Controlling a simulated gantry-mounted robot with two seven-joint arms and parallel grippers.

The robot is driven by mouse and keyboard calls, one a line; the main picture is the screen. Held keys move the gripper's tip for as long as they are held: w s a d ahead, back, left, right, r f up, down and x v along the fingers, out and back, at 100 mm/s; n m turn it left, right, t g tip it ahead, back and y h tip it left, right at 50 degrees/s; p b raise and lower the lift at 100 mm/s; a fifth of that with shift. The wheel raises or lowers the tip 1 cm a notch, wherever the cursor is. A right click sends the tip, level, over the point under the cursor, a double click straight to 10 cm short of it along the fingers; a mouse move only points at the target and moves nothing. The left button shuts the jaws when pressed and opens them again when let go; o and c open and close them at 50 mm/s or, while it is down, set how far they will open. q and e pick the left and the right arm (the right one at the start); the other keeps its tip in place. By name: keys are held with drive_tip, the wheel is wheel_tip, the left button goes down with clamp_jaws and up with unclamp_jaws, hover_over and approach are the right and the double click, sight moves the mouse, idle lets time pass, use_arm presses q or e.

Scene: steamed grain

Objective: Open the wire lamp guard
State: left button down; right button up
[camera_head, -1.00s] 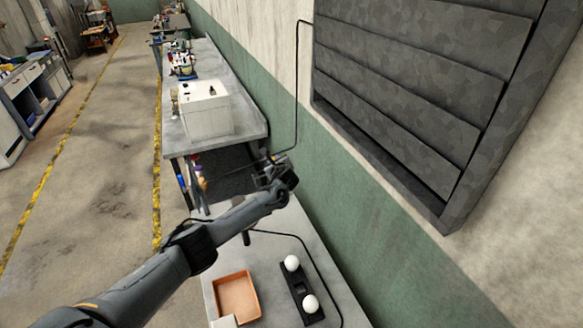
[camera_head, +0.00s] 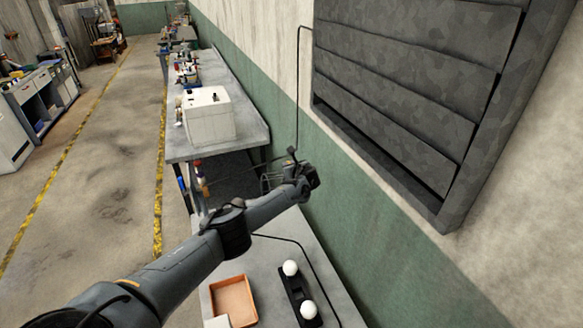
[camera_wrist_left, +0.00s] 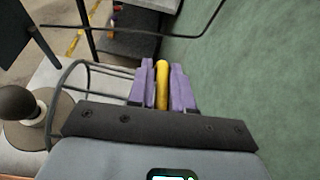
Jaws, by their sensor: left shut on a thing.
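In the left wrist view, my left gripper (camera_wrist_left: 162,80) has purple fingers closed on an upright yellow piece (camera_wrist_left: 162,86), apparently the grip of the wire lamp guard. The dark curved wires of the guard (camera_wrist_left: 62,88) reach left from the fingers. Further left is a dark round knob or bulb (camera_wrist_left: 17,102) on a tan round base, partly cut off. In the head view, my left gripper (camera_head: 290,178) is near the green wall, above the bench, with the guard's wires (camera_head: 268,182) just left of it. The yellow piece is hidden there. My right gripper is not in view.
The near bench (camera_head: 262,262) holds an orange tray (camera_head: 233,300) and a black holder (camera_head: 298,296) with two white balls or bulbs. A dark cable runs along the wall. A white box (camera_head: 208,117) stands on the farther bench. A large louvred panel (camera_head: 420,80) hangs at right.

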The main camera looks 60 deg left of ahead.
use_arm(q)
drive_tip(key=c, duration=1.2)
unclamp_jaws()
drive_tip(key=shift+o, duration=0.2)
drive_tip(key=shift+s+d+r+p, duration=0.15)
drive_tip(key=shift+d+r+p, duration=0.25)
drive_tip(key=shift+d+p, duration=0.25)
drive_tip(key=p+v, duration=0.1)
drive_tip(key=v, duration=0.8)
drive_tip(key=shift+s+d+f, duration=0.1)
drive_tip(key=shift+d, duration=0.05)
